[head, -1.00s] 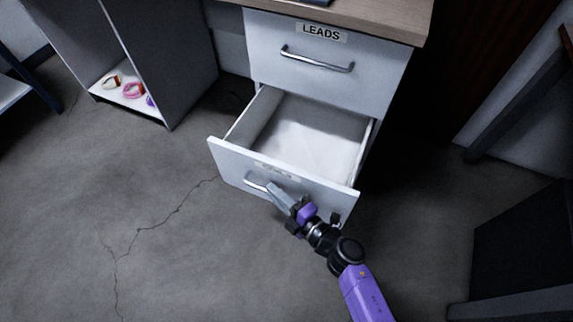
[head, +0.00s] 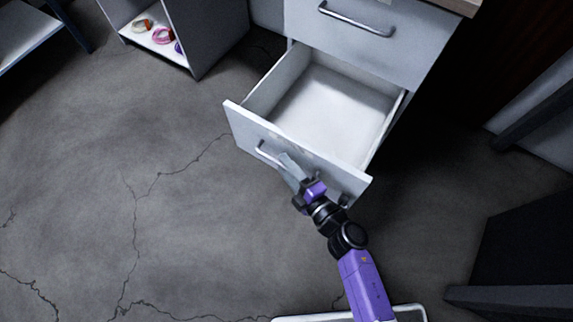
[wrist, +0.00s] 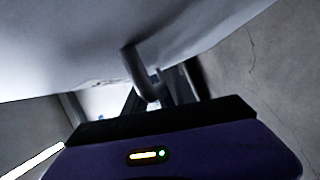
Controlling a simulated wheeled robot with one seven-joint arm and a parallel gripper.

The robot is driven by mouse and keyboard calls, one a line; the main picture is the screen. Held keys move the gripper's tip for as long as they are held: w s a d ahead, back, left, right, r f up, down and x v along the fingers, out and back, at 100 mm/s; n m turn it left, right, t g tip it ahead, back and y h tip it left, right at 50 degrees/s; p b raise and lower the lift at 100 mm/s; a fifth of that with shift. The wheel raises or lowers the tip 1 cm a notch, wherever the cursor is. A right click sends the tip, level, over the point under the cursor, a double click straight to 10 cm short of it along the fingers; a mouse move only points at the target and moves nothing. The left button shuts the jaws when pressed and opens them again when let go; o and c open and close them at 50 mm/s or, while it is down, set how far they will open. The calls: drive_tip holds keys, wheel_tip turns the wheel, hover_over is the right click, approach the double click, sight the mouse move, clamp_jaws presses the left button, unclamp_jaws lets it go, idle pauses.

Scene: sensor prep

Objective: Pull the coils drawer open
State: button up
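The lower drawer (head: 235,125) of the white cabinet stands well open, and its inside looks empty. Its label cannot be read now. The metal bar handle (head: 262,152) is on the drawer front, its right part covered by my gripper (head: 284,163). In the wrist view, the handle (wrist: 137,75) runs down between the fingers of my gripper (wrist: 158,92), which appear closed around it. The exact finger contact is dark and blurred.
The upper drawer (head: 340,45) is shut. An open shelf unit (head: 222,35) with several coloured rings stands at the left. A dark piece of furniture (head: 530,225) is at the right. The cracked concrete floor (head: 110,180) at left and front is clear.

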drive_tip(key=p+v, duration=0.1)
drive_tip(key=v, duration=0.6)
drive_tip(key=shift+s+d+p, duration=0.2)
drive_tip(key=shift+s+p, duration=0.15)
drive_tip(key=shift+s+r, duration=0.1)
idle(0.4)
